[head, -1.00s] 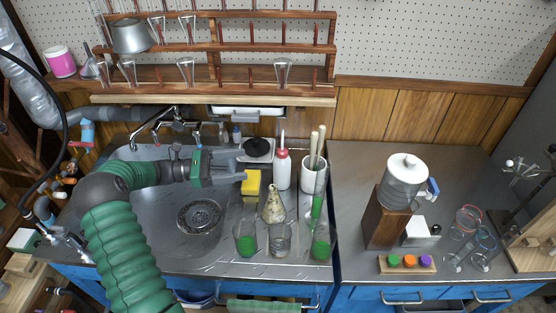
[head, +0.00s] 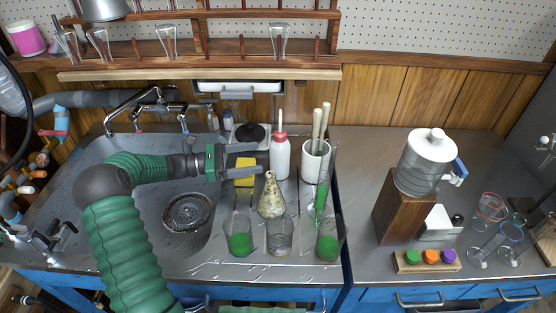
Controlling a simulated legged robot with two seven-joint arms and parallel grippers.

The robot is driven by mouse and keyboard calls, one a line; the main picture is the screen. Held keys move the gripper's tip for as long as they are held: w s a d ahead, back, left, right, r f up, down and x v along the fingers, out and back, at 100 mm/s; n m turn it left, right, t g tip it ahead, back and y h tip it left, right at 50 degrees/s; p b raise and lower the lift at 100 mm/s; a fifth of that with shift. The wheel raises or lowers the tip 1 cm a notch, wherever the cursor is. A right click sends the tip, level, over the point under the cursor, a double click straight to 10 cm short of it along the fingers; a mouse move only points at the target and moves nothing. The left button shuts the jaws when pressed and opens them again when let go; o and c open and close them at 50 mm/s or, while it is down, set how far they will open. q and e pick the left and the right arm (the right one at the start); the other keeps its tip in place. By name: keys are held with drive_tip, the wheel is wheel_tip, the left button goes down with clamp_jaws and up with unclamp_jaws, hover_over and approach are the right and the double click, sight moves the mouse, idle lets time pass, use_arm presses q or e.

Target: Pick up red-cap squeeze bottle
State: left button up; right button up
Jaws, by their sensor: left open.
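The red-cap squeeze bottle (head: 280,158) is white with a red collar and a pale spout. It stands upright at the back of the sink counter, left of a white cup holding wooden-handled tools. My left gripper (head: 254,160) is open, its fingers pointing right toward the bottle. The fingertips are close to the bottle's left side, and nothing is between them. I cannot tell whether they touch it. My right gripper is out of view.
A yellow sponge (head: 244,172) lies under the gripper. A stained flask (head: 271,197) and beakers with green liquid (head: 239,243) stand in front. The white cup (head: 315,163) stands close on the bottle's right. The sink basin (head: 150,220) is left.

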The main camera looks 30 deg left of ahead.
sight(289, 152)
use_arm(q)
drive_tip(key=b+x, duration=0.1)
drive_tip(key=x, duration=0.5)
drive_tip(key=shift+s+d, duration=0.1)
drive_tip(key=shift+d, duration=0.15)
drive_tip(key=x, duration=0.1)
drive_tip(key=b+x, duration=0.1)
drive_tip(key=x, duration=0.1)
drive_tip(key=b+x, duration=0.1)
drive_tip(key=x, duration=0.1)
drive_tip(key=shift+w+a, duration=0.35)
drive_tip(key=shift+w+d+r, duration=0.1)
drive_tip(key=shift+d+r, duration=0.05)
drive_tip(key=shift+d, duration=0.1)
drive_tip(key=shift+a, duration=0.1)
drive_tip(key=c, duration=0.8)
drive_tip(key=shift+c, duration=0.9)
drive_tip(key=shift+r, duration=0.1)
